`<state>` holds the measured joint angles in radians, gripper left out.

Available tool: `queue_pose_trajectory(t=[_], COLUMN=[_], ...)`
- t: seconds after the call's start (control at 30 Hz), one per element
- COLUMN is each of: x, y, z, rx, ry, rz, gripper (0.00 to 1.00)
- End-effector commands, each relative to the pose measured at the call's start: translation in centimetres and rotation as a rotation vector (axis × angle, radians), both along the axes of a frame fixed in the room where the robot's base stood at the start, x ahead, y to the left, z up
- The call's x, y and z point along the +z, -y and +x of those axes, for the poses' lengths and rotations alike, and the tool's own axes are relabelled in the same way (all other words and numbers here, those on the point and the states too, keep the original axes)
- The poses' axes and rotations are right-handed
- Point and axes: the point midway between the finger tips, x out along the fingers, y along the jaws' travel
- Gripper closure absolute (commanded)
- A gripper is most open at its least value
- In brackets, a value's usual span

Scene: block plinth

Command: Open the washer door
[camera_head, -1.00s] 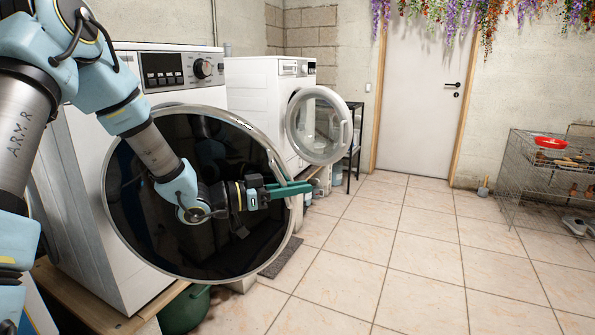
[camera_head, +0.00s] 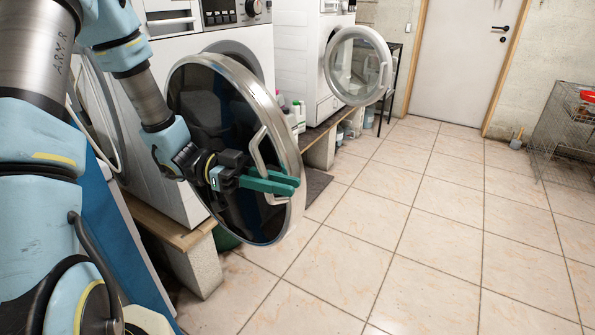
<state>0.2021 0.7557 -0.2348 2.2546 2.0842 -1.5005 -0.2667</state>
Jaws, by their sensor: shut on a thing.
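The near white washer (camera_head: 165,70) stands at the left on a raised shelf. Its round dark-glass door (camera_head: 210,98) with a silver rim is swung partly out from the front, and part of the drum opening shows behind it. A pale handle (camera_head: 262,150) sits on the door's right side. My gripper (camera_head: 290,184), with green fingers, reaches across the door face from the left and is shut on the handle. The fingers hide part of the handle.
A second white machine (camera_head: 300,60) behind has its round glass door (camera_head: 358,66) standing open. Bottles (camera_head: 295,115) stand between the machines. The shelf rests on blocks (camera_head: 195,268). Tiled floor (camera_head: 400,240) is clear to the right. A wire cage (camera_head: 565,135) stands at the far right.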

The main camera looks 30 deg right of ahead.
Motion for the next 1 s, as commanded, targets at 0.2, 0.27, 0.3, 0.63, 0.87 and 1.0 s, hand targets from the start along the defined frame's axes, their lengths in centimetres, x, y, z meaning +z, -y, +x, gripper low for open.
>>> queue_pose_trajectory(t=[0.2, 0.27, 0.3, 0.63, 0.87, 1.0], x=[0.1, 0.1, 0.1, 0.0, 0.0, -0.1], y=[-0.6, -0.6, -0.6, -0.6, -0.7, -1.4], z=[-0.1, -0.1, -0.1, 0.0, 0.0, 1.1], rx=[-0.013, -0.013, -0.012, -0.012, -0.012, -0.010], ry=[-0.001, -0.001, -0.001, 0.000, 0.001, 0.003], rz=[-0.002, -0.002, -0.002, -0.001, -0.001, -0.001], gripper=[1.00, 1.00, 1.00, 0.67, 0.67, 0.67])
